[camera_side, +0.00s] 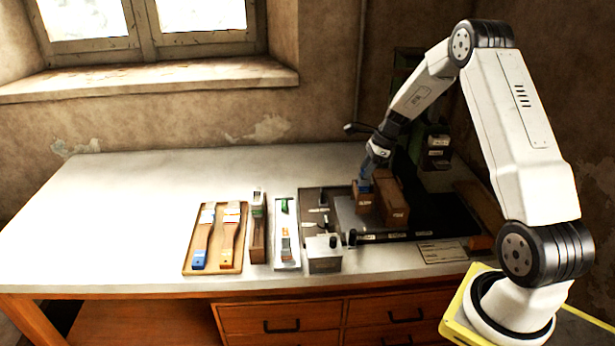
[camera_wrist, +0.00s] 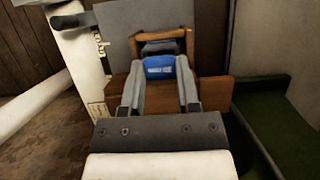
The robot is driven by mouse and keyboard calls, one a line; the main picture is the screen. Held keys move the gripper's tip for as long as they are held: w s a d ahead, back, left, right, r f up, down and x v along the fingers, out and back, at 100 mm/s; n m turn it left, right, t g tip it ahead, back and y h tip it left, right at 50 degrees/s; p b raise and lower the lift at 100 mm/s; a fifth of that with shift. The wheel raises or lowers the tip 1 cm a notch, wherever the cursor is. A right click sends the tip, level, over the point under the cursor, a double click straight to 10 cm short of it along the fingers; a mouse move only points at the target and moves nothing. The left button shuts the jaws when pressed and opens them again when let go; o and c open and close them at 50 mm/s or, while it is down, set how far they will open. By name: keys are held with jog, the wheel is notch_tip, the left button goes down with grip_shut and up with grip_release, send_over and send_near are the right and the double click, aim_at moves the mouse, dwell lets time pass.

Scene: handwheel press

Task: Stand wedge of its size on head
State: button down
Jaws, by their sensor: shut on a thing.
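My gripper (camera_side: 367,176) is over the dark bed of the press at the right part of the bench. In the wrist view my gripper (camera_wrist: 160,66) has its two grey fingers closed on the sides of a small piece with a blue, white-lettered face, which I take for the wedge (camera_wrist: 160,69). The blue wedge (camera_side: 364,187) also shows small in the side view, at the top of a brown wooden block (camera_side: 363,203). Whether it touches that wood, I cannot tell. Its lower part is hidden. I cannot make out which part is the head.
A larger wooden block (camera_side: 392,204) stands close at the right. The bench's left is clear.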

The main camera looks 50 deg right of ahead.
jog(key=shift+f, duration=0.25)
dwell(0.5)
jog(key=shift+c, duration=1.2)
grip_release()
jog(key=shift+r, duration=0.15)
jog(key=v, duration=0.7)
jog(key=shift+r, duration=0.3)
jog(key=shift+d, duration=0.1)
